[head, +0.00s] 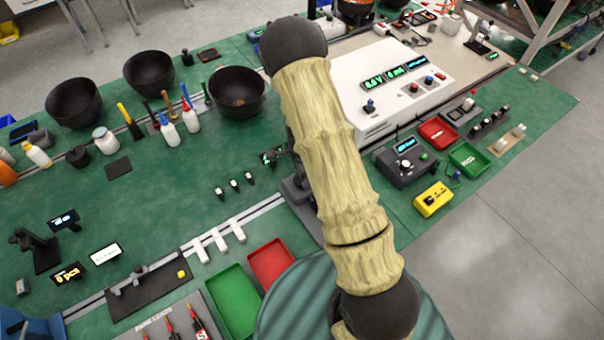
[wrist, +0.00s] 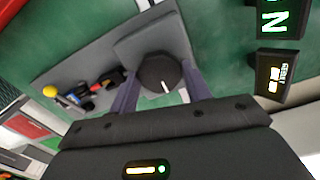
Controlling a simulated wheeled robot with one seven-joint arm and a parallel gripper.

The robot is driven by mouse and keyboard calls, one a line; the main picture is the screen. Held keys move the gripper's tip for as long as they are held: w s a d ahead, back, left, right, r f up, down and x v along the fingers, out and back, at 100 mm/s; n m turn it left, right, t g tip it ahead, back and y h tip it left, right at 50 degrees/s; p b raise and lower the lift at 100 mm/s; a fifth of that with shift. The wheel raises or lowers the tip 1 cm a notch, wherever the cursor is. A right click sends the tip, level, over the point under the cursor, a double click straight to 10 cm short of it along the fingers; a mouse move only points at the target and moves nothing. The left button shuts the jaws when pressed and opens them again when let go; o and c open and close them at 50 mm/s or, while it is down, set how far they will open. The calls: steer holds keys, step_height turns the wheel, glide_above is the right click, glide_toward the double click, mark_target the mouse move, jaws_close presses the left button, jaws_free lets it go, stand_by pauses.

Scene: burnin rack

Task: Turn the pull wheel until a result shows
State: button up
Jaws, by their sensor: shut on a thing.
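The pull wheel (wrist: 162,68) is a dark round knob with a white line on its face, on a grey block, in the wrist view. The fingers of my gripper (wrist: 161,78) are on both sides of it and shut on it. A small dark display (wrist: 274,76) to the right shows yellowish lit text, too small to read surely.
On the grey base left of the wheel is a red and black fixture (wrist: 98,88) with a yellow ball. In the head view, a white instrument box (head: 390,85) stands right of my arm. Black bowls (head: 150,72) and bottles stand at left. Red (head: 271,262) and green (head: 233,300) trays lie in front.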

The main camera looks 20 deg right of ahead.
steer(key=shift+w+r+m, duration=0.1)
steer(key=shift+m, duration=0.3)
steer(key=o, duration=1)
step_height(320, 180, up, 17)
steer(key=shift+r+b, duration=0.15)
steer(key=shift+b, duration=0.3)
